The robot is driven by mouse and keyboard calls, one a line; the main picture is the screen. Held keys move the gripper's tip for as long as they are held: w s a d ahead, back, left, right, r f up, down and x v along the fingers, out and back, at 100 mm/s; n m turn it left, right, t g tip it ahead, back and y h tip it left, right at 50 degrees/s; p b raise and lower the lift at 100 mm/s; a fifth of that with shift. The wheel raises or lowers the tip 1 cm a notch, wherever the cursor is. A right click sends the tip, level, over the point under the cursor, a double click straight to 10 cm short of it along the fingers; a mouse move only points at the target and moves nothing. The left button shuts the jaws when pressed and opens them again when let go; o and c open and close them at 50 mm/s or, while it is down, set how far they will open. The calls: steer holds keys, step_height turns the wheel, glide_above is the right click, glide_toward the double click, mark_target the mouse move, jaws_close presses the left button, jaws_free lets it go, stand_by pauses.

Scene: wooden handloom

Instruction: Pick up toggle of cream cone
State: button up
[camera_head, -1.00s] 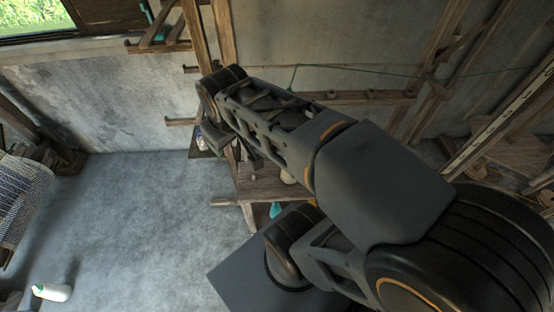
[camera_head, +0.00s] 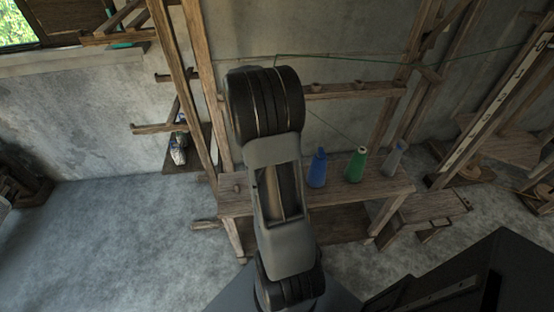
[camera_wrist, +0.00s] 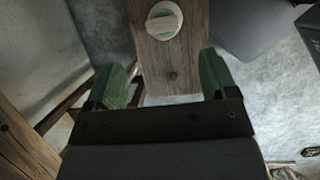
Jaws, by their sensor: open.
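In the wrist view a round cream thing (camera_wrist: 163,20) with a pale raised bar across its top sits on a wooden board, seen from above. It looks like the cream cone with its toggle. My gripper (camera_wrist: 162,79) is open, with green fingertips on either side of the board's near end. The cream thing lies ahead of the fingertips, and nothing is between them. In the head view my arm hides the gripper, and I cannot make out the cream cone there.
In the head view a blue cone (camera_head: 317,168), a green cone (camera_head: 356,165) and a grey cone (camera_head: 393,160) stand on the wooden bench (camera_head: 385,190). Wooden loom posts (camera_head: 186,85) rise at the left of the bench. The concrete floor (camera_head: 90,235) at left is clear.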

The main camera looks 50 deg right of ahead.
steer(key=shift+a+b+x, duration=0.2)
steer(key=shift+b+x, duration=0.1)
steer(key=shift+x, duration=4.35)
steer(key=c, duration=1)
steer(key=shift+r, duration=0.1)
